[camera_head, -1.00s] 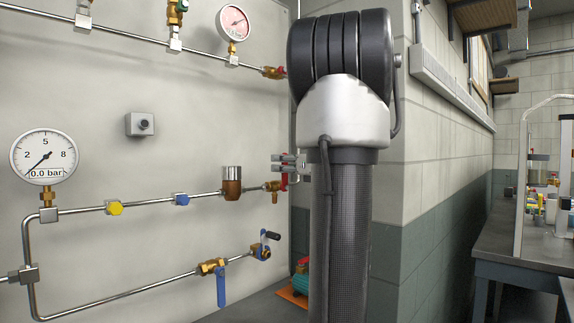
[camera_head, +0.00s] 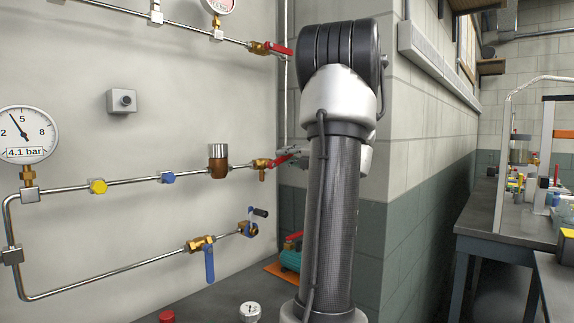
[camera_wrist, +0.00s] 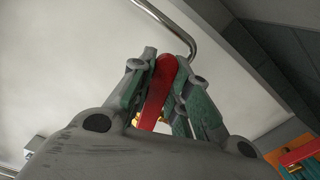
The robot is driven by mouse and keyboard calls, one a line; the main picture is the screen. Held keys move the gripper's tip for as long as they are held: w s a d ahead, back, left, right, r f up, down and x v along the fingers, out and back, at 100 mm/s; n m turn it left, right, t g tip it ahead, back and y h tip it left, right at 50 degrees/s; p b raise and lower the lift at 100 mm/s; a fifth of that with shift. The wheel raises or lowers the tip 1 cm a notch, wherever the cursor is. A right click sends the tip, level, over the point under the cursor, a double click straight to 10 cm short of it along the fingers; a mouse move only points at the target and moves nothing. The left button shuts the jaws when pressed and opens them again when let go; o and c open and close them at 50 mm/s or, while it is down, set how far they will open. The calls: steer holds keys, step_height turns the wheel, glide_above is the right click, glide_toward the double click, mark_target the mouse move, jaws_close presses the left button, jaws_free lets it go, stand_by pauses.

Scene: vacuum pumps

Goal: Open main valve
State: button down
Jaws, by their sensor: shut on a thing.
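A brass valve (camera_head: 262,164) with a red lever (camera_head: 281,159) sits at the right end of the middle pipe on the wall panel. The lever points to the right, about along the pipe. My gripper (camera_head: 291,156) is at the lever, partly hidden behind my arm. In the wrist view my gripper (camera_wrist: 168,88) has the red lever (camera_wrist: 157,92) between its two fingers and is shut on it. A round gauge (camera_head: 27,135) at the left of this pipe reads 4.1 bar. I cannot tell from a label which valve is the main one.
Another red-handled valve (camera_head: 270,48) is on the upper pipe. A brick wall corner (camera_head: 395,180) and a workbench (camera_head: 500,227) stand to the right.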

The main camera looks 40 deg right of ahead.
steer(key=f+m, duration=0.2)
steer(key=shift+d+f+m, duration=0.1)
steer(key=shift+d+m, duration=0.15)
steer(key=shift+m, duration=0.15)
steer(key=c, duration=1.7)
jaws_free()
steer(key=shift+f+m, duration=0.1)
steer(key=shift+m, duration=0.3)
steer(key=o, duration=0.4)
steer(key=shift+s, duration=1)
steer(key=shift+s+d, duration=0.15)
steer(key=shift+s, duration=1.35)
steer(key=shift+s+d, duration=0.1)
steer(key=shift+s, duration=1.4)
